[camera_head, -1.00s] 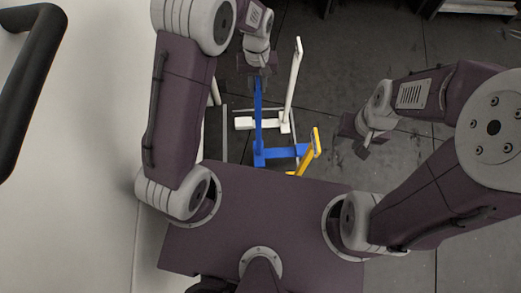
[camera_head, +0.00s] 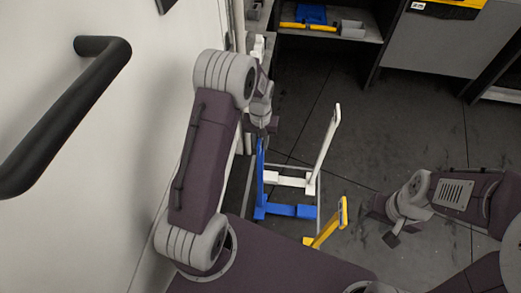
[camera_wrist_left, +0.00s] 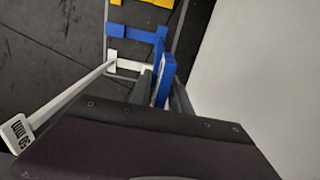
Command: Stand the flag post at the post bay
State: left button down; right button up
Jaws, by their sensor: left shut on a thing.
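My left gripper (camera_head: 262,132) is shut on the top of a blue post (camera_head: 260,172), which stands roughly upright. The blue post's foot (camera_head: 292,211) reaches to the right near the floor. In the left wrist view the blue post (camera_wrist_left: 165,75) runs up between the grey fingers. A white post (camera_head: 326,145) with a white foot leans just behind and right of it. A yellow post (camera_head: 343,212) is nearer me. My right gripper (camera_head: 391,238) hangs apart from the posts at the right; its fingers are too small to judge. I cannot tell which place is the post bay.
Thin grey rails (camera_head: 335,206) run around the posts' feet. A pale wall with a black handle (camera_head: 75,108) is close on the left. A bench shelf (camera_head: 355,38) with a blue item and a grey bin stands at the back. Dark floor (camera_head: 410,125) is clear at right.

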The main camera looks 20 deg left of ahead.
pick_arm(q)
jog(key=shift+f+b, duration=0.6)
jog(key=shift+f, duration=1.45)
jog(key=c, duration=1.2)
grip_release()
notch_tip(320, 180, up, 12)
jog(key=p, duration=0.3)
jog(key=shift+p, duration=0.3)
